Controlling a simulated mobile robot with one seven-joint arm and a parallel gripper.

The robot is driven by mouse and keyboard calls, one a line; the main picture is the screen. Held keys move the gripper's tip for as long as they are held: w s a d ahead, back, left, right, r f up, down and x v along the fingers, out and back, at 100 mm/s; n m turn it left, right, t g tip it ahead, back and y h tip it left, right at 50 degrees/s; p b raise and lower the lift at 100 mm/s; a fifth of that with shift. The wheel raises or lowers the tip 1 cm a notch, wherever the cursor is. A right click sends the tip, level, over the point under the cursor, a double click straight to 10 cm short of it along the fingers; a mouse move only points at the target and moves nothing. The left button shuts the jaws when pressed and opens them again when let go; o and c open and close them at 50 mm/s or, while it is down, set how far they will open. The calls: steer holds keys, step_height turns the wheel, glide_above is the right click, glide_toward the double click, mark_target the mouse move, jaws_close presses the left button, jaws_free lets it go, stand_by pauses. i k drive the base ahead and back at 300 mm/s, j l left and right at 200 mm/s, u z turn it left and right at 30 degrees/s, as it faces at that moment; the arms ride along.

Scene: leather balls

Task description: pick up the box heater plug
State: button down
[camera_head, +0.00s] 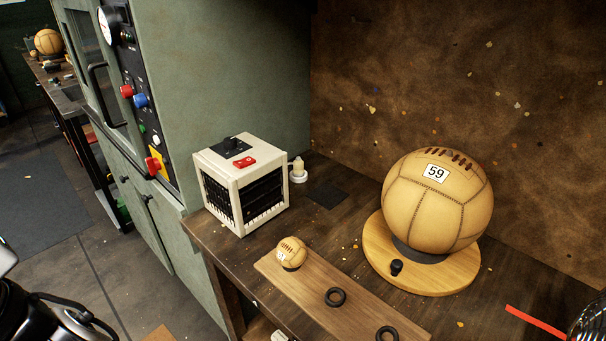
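The box heater (242,185) is a cream cube with dark grilles on its sides, and a black knob and a red switch on top. It stands on the dark wooden bench beside the green cabinet. A small cream piece on a round white base (298,171) stands just right of the heater, near its back corner. It looks like the heater's plug, but it is too small to be sure. A short link seems to join it to the heater. My gripper's fingers do not show. Black parts at the lower left look like my arm.
A large leather ball (437,202) marked 59 sits on a round wooden base (421,279) to the right. A dark flat pad (327,193) lies right of the cream piece. The green cabinet (215,80) rises at left.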

mark_target(298, 172)
steer(key=j+z, duration=0.15)
steer(key=z, duration=0.2)
steer(key=k+j+z, duration=0.1)
steer(key=z, duration=0.25)
steer(key=j+z, duration=0.2)
steer(key=z, duration=0.2)
steer(key=k+j+z, duration=0.35)
steer(key=k+j, duration=0.35)
steer(key=j, duration=0.85)
steer(key=i+j, duration=0.25)
steer(key=j, duration=0.15)
steer(key=i+j, duration=0.3)
steer(key=j, duration=0.15)
steer(key=i+j, duration=0.25)
steer(key=j, duration=0.15)
steer(key=i+j, duration=0.3)
steer(key=j, duration=0.15)
